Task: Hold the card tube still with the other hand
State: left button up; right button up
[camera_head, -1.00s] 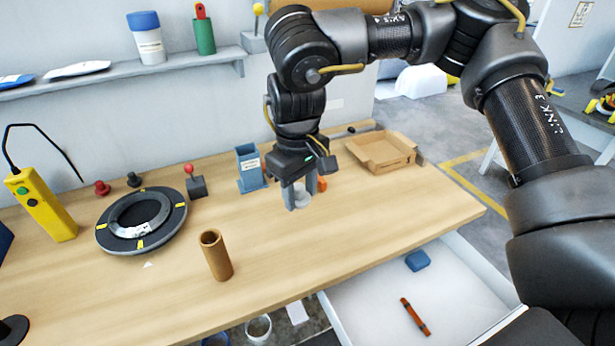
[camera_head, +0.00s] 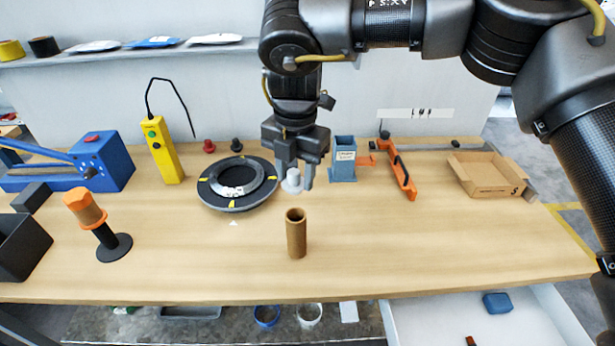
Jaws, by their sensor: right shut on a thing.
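The card tube (camera_head: 296,235) is a brown, hollow cylinder standing upright on the bare wooden table, open end up. My right gripper (camera_head: 292,183) points down behind the tube in the head view, apart from it. It is shut on a small whitish, rounded piece (camera_head: 291,181), partly hidden by the fingers. No gripper touches the tube. My left gripper is not in view.
A dark ring plate (camera_head: 240,205) with yellow marks lies left of the tube. An orange spool on a black stand (camera_head: 87,210) is farther left. A blue holder (camera_head: 344,170), orange tool (camera_head: 402,172) and open carton (camera_head: 490,178) stand right. The table's front is clear.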

jog(key=n, duration=0.4)
jog(key=shift+a, duration=0.1)
jog(key=shift+f, duration=0.1)
